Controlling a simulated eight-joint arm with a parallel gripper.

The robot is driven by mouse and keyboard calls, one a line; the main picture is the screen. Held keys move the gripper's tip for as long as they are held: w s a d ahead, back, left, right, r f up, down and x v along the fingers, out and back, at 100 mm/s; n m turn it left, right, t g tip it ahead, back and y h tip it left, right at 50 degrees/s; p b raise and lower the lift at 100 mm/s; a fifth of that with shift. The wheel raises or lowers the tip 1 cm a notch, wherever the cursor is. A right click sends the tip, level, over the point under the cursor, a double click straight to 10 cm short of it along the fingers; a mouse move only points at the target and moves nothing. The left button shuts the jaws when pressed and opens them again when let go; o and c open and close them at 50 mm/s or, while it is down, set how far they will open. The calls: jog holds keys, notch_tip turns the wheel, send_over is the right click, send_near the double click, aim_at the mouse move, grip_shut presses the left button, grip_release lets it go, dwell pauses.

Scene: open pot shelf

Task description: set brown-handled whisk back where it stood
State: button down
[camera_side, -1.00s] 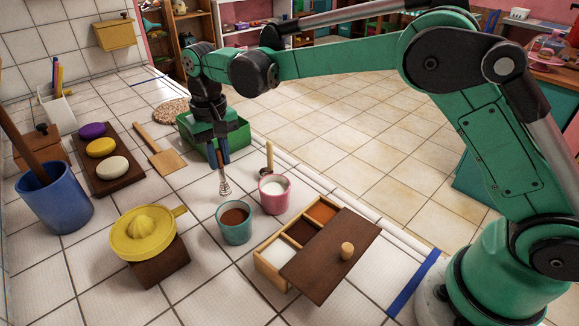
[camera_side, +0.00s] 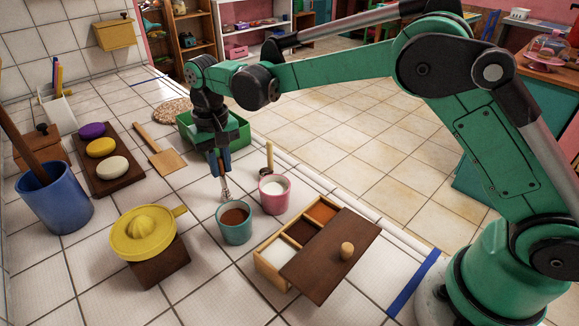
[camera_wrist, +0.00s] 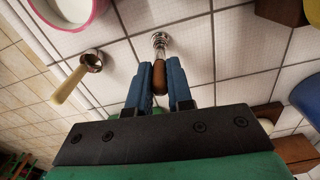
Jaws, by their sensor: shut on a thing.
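The brown-handled whisk (camera_wrist: 158,76) is held between the blue fingers of my gripper (camera_wrist: 160,70). Its metal wire head (camera_wrist: 159,42) points down at the tiles. In the side view the whisk (camera_side: 226,189) hangs about upright below my gripper (camera_side: 220,172), just behind the teal cup (camera_side: 236,236) of brown contents. The lower tip of the whisk is partly hidden by or close to the cup rim, and I cannot tell whether it touches the counter.
A pink cup (camera_side: 273,199) of white contents and a scoop with a pale handle (camera_side: 269,156) stand to the right. A green bin (camera_side: 238,141) is behind my gripper. A wooden spatula (camera_side: 160,152) lies left. A divided box (camera_side: 268,276) is at front right.

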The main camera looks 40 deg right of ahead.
jog(key=shift+f, duration=0.15)
jog(key=c, duration=0.7)
grip_release()
jog(key=shift+r, duration=3.55)
